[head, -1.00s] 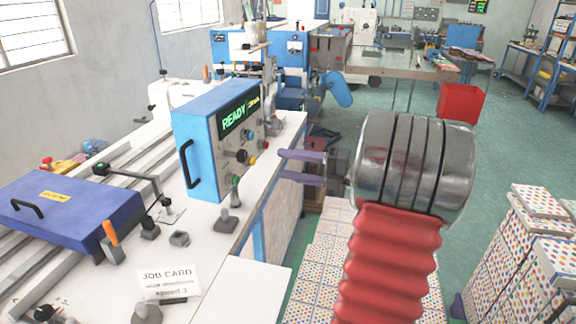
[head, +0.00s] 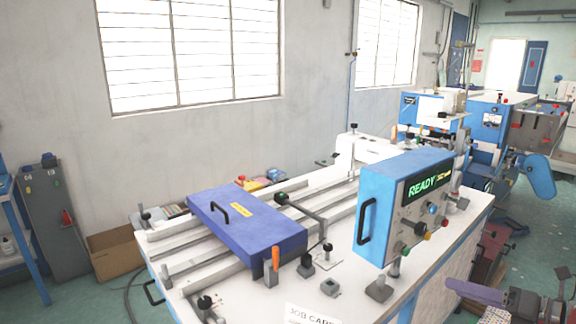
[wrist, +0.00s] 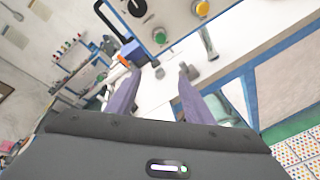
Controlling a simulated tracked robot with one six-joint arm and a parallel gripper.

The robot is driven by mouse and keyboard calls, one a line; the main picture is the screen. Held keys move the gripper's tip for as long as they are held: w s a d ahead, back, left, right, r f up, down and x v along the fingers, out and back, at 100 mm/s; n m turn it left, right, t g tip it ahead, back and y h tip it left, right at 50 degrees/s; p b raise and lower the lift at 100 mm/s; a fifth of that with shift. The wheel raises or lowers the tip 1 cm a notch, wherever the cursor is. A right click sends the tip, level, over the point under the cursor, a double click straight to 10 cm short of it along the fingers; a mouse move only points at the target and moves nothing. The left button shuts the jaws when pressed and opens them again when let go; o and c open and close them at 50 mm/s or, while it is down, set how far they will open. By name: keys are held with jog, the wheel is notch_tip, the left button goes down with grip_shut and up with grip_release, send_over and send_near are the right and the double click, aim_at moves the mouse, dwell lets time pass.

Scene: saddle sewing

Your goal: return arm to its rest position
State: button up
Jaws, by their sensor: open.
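My gripper (wrist: 153,95) is open in the wrist view, its two purple fingers apart with nothing between them. The fingers point toward the white bench top near the control box (wrist: 175,20).
The white bench (head: 262,302) carries a purple-blue cover (head: 247,224) with a black handle, several levers and knobs, and a job card (head: 310,315) cut off by the frame. A cardboard box (head: 115,250) sits on the floor at left. Green floor (head: 535,235) shows at right.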

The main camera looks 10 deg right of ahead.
jog(key=s+a+f+n+g+h, duration=0.1)
jog(key=s+a+f+n+g, duration=0.15)
jog(key=a+n, duration=0.35)
jog(key=s+a+f+n+g+h, duration=0.1)
jog(key=s+a+f+n+g, duration=0.25)
jog(key=n, duration=0.55)
jog(key=s+a+f+n+g+h, duration=0.1)
jog(key=s+a+n+g, duration=0.1)
jog(key=a+n+g, duration=0.35)
jog(key=s+a+r+n+t+h, duration=0.2)
jog(key=a+r+n, duration=0.2)
jog(key=a+n, duration=0.5)
jog(key=s+a+r+n+t+h, duration=0.2)
jog(key=a+r+n, duration=0.2)
jog(key=a+n, duration=0.5)
jog(key=shift+s+r, duration=0.15)
jog(key=shift+r, duration=0.1)
